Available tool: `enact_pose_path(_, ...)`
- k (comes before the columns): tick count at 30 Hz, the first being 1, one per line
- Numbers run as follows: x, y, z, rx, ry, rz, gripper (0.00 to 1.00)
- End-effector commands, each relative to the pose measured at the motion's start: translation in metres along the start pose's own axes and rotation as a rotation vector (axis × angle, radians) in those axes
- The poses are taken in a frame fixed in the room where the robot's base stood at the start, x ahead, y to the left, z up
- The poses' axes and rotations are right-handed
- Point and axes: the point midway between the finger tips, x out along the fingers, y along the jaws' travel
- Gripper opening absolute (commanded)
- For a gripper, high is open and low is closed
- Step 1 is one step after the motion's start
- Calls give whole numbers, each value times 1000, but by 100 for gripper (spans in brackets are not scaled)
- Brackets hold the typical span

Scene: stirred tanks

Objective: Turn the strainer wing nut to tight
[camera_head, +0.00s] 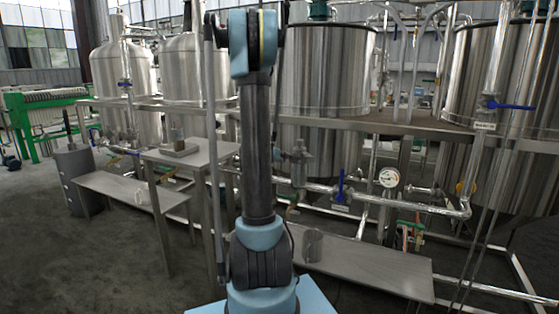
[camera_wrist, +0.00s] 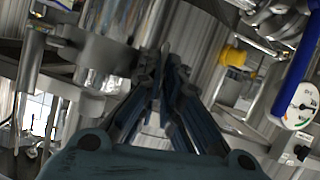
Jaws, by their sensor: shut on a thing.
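The strainer (camera_head: 299,165) is a small upright steel body on the pipe, just right of my arm in the head view. Its top end is small and dark there, and the wing nut cannot be made out clearly. In the wrist view my gripper (camera_wrist: 162,68) has its two dark fingers drawn close together at the tips. They are shut on a thin, small piece, which fits the wing nut, mostly hidden between the fingertips. How far the nut is turned cannot be told.
A blue valve handle (camera_head: 341,186) and a round pressure gauge (camera_head: 389,177) sit on the pipe to the right; the gauge also shows in the wrist view (camera_wrist: 298,104). A large steel tank (camera_head: 325,75) stands behind. A low steel platform (camera_head: 370,265) lies in front.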

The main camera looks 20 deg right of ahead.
Motion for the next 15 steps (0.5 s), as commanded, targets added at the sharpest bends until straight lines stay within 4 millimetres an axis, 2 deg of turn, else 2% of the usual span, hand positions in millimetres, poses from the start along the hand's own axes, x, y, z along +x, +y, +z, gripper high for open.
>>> enact_pose_path(6,0,-1,0,92,-1,-41,0)
enact_pose_path(15,0,-1,0,136,0,-61,0)
